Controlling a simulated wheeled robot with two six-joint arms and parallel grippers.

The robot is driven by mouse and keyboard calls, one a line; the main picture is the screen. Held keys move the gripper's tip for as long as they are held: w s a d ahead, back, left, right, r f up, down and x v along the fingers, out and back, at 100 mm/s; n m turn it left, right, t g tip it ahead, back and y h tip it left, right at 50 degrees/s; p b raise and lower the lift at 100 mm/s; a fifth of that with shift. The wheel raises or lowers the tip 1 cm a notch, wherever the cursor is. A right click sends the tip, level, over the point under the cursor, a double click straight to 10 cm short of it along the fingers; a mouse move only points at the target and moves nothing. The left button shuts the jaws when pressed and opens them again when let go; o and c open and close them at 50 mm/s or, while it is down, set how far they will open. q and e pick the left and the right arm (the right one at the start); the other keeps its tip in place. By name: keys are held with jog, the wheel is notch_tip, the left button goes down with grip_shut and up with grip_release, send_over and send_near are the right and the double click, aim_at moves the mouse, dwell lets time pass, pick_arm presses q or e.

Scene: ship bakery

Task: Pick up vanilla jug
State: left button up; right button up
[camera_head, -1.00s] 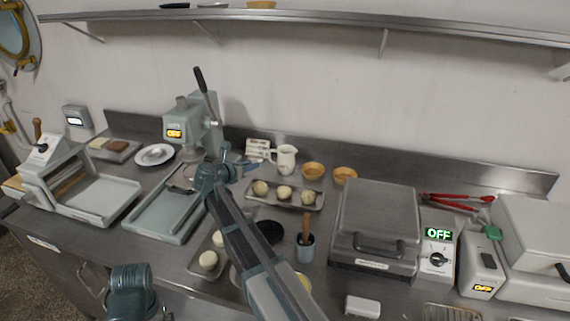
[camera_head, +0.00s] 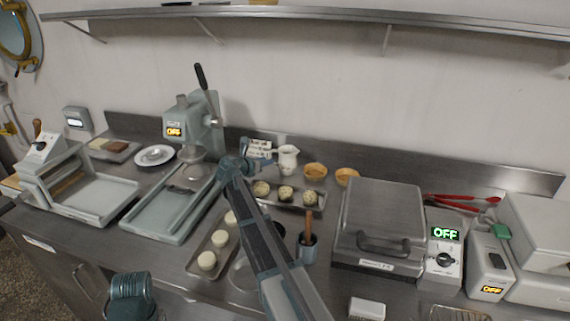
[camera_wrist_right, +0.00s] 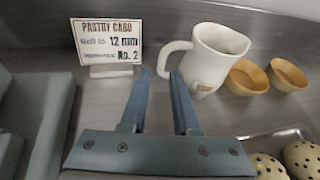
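The vanilla jug is a small white jug (camera_head: 287,159) with a handle on its left. It stands upright at the back of the steel counter. In the right wrist view the jug (camera_wrist_right: 212,60) is ahead and slightly right, with its handle close beyond the fingertips. My right gripper (camera_head: 268,164) is just left of the jug in the head view. The right wrist view shows its two fingers (camera_wrist_right: 160,80) apart with nothing between them, not touching the jug as far as I can tell. My left gripper is not visible; only part of my left arm shows at the bottom left.
Two tan bowls (camera_wrist_right: 246,77) stand right of the jug. A pastry card (camera_wrist_right: 107,42) stands to its left. A tray of speckled dough balls (camera_head: 313,203) lies in front. A teal press (camera_head: 190,120) is to the left, a closed grill (camera_head: 378,220) to the right.

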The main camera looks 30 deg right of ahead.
jog(key=b+x, duration=0.1)
jog(key=x, duration=0.3)
jog(key=shift+d, duration=0.2)
grip_shut()
dwell(1.2)
